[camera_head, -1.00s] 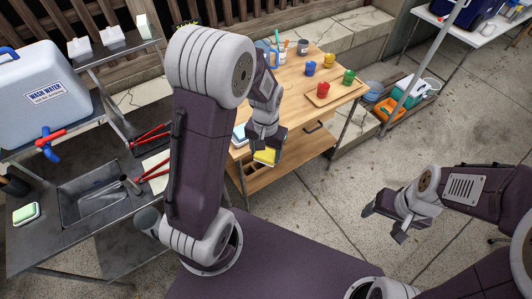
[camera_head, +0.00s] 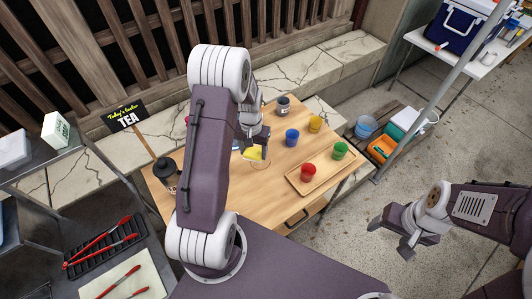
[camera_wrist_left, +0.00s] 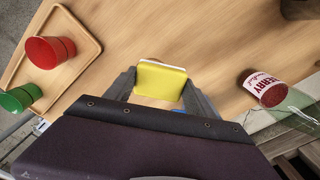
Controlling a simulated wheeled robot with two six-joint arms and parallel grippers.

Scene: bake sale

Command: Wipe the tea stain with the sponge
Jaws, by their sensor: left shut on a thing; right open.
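My left gripper (camera_head: 253,143) is shut on a yellow sponge (camera_head: 254,154) over the wooden table (camera_head: 272,190). The sponge also shows between the two fingers in the left wrist view (camera_wrist_left: 160,81), with pale backing along its upper edge. I cannot tell whether it touches the tabletop. I cannot make out the tea stain clearly; my left arm and gripper hide part of the table. My right gripper (camera_head: 390,236) is open and empty, over the paved floor to the right of the table.
A wooden tray (camera_head: 300,186) holds a red cup (camera_head: 308,173) and a green cup (camera_head: 340,150). Blue (camera_head: 292,137) and yellow (camera_head: 315,123) cups stand behind it. A dark canister (camera_head: 167,174) is at the left; a berry jar (camera_wrist_left: 265,88) shows in the left wrist view.

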